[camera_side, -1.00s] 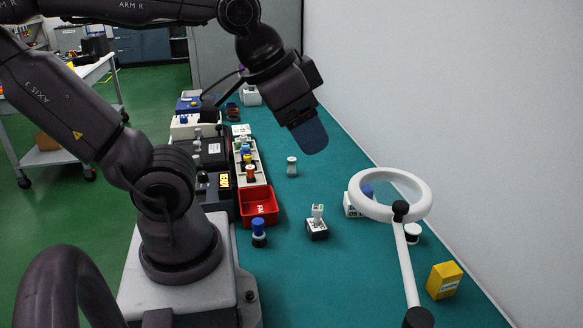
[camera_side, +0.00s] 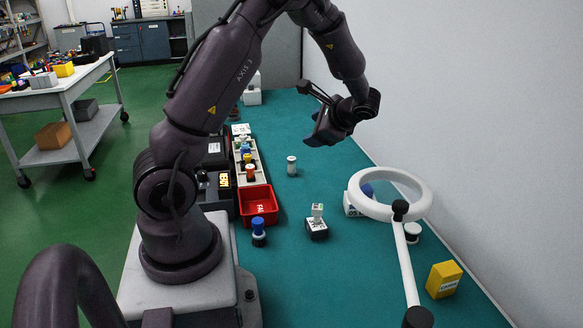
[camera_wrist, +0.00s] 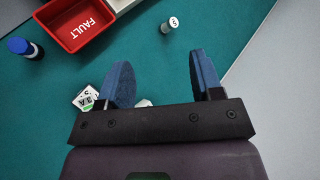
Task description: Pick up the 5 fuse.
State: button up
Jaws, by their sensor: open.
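The 5 fuse (camera_side: 291,166) is a small pale cylinder standing upright alone on the green mat, right of the tray row in the side view. In the wrist view the fuse (camera_wrist: 169,25) shows a light top with a dark mark like a 5, beyond the fingertips and about midway between them. My gripper (camera_wrist: 164,70) is open, its two blue fingers spread wide with nothing between them. In the side view my gripper (camera_side: 322,135) hangs above the mat, up and to the right of the fuse, apart from it.
A red FAULT bin (camera_side: 258,201) and a tray of coloured fuses lie left of the fuse. A blue-capped cylinder (camera_side: 258,232), a block with a white piece (camera_side: 317,228), a white ring lamp (camera_side: 404,265) and a yellow box (camera_side: 443,280) stand nearer. Mat around the fuse is clear.

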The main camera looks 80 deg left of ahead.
jog(key=a+f+m+g+y, duration=0.2)
jog(key=a+f+m+y, duration=0.2)
jog(key=a+f, duration=0.45)
jog(key=m+t+y, duration=0.3)
jog(key=m+y, duration=0.1)
jog(key=m, duration=0.4)
send_near(290, 161)
jog(key=a, duration=0.3)
jog(key=s+a, duration=0.1)
jog(key=a, duration=0.1)
jog(key=shift+a+r, duration=0.1)
jog(key=shift+r, duration=0.15)
jog(key=shift+s+a+f, duration=0.1)
jog(key=shift+a+f, duration=0.1)
jog(key=shift+t, duration=0.4)
jog(key=shift+s+a, duration=0.15)
jog(key=shift+a, duration=3.45)
jog(key=c, duration=1)
